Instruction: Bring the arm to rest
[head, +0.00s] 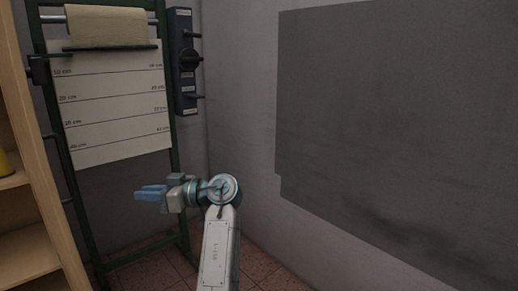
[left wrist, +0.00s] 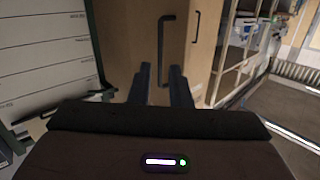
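My left gripper (head: 150,192) is in the lower middle of the head view, its blue fingers pointing left, in front of the rack's lower part. In the left wrist view its two dark fingers (left wrist: 161,72) stand apart with a gap between them. Nothing is held in the gap. My right gripper is in neither view.
A paper roll rack (head: 108,28) with a marked sheet (head: 118,115) stands at the left, beside a dark switch panel (head: 186,60). A wooden shelf (head: 35,215) is at the far left. In the left wrist view, a wooden cabinet (left wrist: 125,35) has a black handle (left wrist: 163,38).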

